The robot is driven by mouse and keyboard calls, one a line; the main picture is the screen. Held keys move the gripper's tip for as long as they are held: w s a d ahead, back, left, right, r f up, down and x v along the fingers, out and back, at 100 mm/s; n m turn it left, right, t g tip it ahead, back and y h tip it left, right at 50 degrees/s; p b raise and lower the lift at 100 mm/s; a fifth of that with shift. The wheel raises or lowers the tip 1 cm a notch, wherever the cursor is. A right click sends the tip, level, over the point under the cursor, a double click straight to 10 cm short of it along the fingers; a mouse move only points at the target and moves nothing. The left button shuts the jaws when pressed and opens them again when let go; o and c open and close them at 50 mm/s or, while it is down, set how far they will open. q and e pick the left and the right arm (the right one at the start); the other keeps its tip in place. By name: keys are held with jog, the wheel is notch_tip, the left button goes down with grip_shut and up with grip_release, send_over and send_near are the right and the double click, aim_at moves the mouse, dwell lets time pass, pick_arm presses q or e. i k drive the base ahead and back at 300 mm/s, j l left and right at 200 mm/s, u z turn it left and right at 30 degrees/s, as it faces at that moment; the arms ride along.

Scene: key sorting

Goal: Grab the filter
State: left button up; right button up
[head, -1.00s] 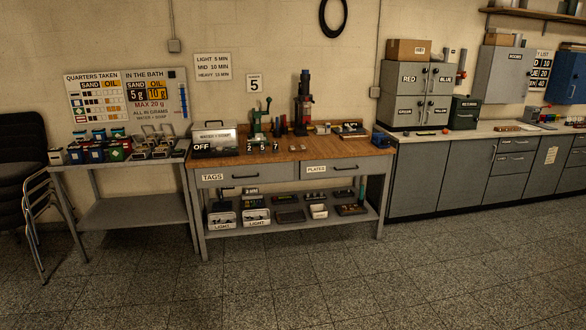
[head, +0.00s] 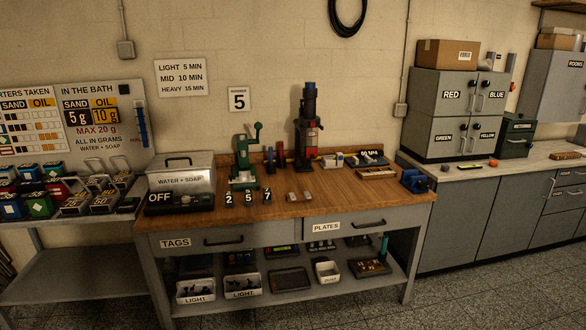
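I cannot make out which item is the filter; nothing in view is labelled as one. The wooden workbench (head: 330,205) stands ahead. On it are a metal WATER + SOAP box (head: 181,179), a black OFF unit (head: 180,203), a green press (head: 243,170) and a tall dark and red machine (head: 308,130). Small number tags (head: 248,197) stand near the front edge. Neither of my grippers is in view.
The left table (head: 75,279) carries several colored tins (head: 41,209) and baskets. Bins marked LIGHT (head: 195,291) and trays sit on the bench's lower shelf (head: 300,292). Grey cabinets (head: 460,115) stand on the right counter. Tiled floor (head: 480,300) shows clear at the lower right.

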aim_at(309, 84)
jog(key=i+j+z, duration=0.15)
jog(key=i, duration=0.8)
jog(key=i+j, duration=0.35)
jog(key=i+j+u, duration=0.1)
jog(key=i+j, duration=0.25)
jog(key=i, duration=0.15)
